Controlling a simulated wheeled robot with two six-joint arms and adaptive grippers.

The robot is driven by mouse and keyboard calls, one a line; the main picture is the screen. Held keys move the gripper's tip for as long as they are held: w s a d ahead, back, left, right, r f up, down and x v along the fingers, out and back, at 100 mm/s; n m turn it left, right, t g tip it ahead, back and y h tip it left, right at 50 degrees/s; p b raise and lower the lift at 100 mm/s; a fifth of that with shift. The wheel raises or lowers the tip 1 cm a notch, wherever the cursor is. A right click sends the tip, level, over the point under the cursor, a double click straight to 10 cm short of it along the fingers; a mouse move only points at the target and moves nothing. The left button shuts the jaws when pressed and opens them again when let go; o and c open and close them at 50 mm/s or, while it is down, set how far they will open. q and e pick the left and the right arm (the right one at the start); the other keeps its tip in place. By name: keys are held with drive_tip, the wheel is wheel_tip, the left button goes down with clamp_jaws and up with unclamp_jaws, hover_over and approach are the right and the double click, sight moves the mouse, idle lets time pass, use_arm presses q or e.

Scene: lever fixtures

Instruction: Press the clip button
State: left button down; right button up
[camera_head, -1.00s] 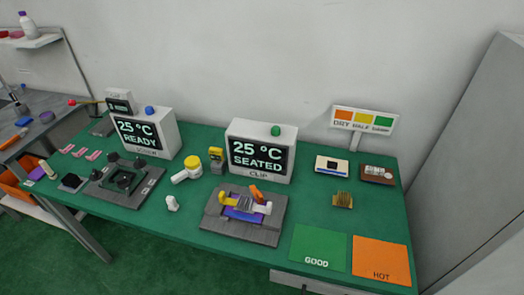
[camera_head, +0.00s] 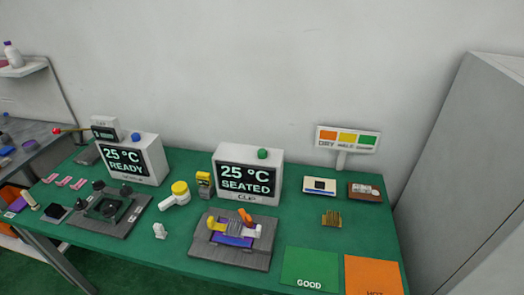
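The clip station is a white box (camera_head: 276,161) with a dark screen (camera_head: 246,180) reading "25 °C SEATED" and a "CLIP" label below it. A green button (camera_head: 262,154) sits on its top. In front of it a grey fixture plate (camera_head: 215,252) holds a purple piece (camera_head: 232,240), a yellow part (camera_head: 217,225), an orange lever (camera_head: 245,216) and a white part (camera_head: 257,231). A second white box (camera_head: 152,158) at left reads "25 °C READY" and has a blue button (camera_head: 136,137) on top. Neither gripper is in view.
A black fixture (camera_head: 108,209), a white tool with a yellow cap (camera_head: 176,194) and a yellow-topped meter (camera_head: 204,183) stand at left. A green GOOD mat (camera_head: 310,265) and orange mat (camera_head: 372,272) lie front right. A tall grey cabinet (camera_head: 462,180) stands at right.

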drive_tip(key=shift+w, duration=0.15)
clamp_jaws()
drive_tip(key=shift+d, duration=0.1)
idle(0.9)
